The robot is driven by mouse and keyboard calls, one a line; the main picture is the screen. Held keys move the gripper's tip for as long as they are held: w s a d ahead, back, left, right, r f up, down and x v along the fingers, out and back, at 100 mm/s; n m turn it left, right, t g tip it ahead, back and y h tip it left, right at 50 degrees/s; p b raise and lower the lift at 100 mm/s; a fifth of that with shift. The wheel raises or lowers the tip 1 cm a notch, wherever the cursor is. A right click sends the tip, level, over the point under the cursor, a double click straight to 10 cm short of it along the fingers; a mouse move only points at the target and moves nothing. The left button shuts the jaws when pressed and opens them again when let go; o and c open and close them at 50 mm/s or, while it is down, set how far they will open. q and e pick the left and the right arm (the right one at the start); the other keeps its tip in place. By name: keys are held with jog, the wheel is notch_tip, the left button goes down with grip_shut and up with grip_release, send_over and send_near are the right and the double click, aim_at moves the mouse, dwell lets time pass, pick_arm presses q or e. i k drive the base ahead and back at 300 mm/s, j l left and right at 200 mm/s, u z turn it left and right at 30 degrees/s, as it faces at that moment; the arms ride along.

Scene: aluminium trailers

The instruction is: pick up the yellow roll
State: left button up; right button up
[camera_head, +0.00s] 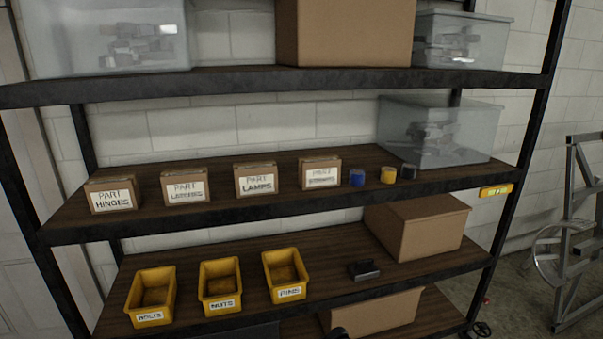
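The yellow roll (388,175) stands on the middle shelf (290,201), near its front edge and right of centre. A blue roll (357,178) stands to its left and a dark grey roll (408,171) close to its right. The yellow roll is small in the view, and nothing covers its front.
Small labelled cardboard boxes (322,173) stand in a row left of the rolls. A clear bin (440,133) stands behind them. The shelf above (270,80) overhangs. Below are yellow bins (153,297), a dark object (364,270) and a cardboard box (418,227).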

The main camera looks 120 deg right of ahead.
aim_at(388, 175)
jog(key=z, duration=4.5)
jog(key=i+l+u, duration=0.1)
jog(key=i+l, duration=0.3)
